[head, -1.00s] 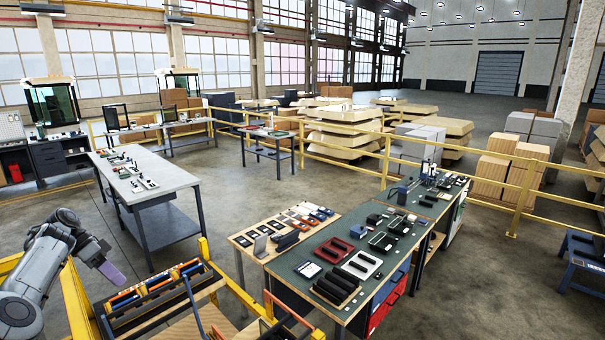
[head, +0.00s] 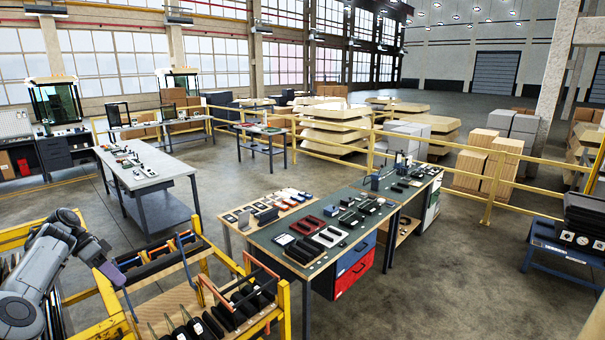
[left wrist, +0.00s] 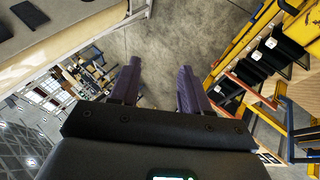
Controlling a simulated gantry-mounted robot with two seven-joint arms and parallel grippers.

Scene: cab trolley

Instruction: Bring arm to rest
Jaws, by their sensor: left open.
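My left gripper (head: 116,275) is at the lower left of the head view, beside the yellow trolley (head: 285,305). In the left wrist view its two purple fingers (left wrist: 155,88) are apart with bare concrete floor between them. Nothing is held. My left arm is bent, coming in from the left edge. My right gripper is not in view.
The yellow trolley holds black parts with orange and blue handles (head: 170,245) close to my left gripper. A green-topped workbench (head: 265,238) with many parts stands beyond it. A grey table (head: 150,180) stands further back left. Open floor (head: 450,275) lies to the right.

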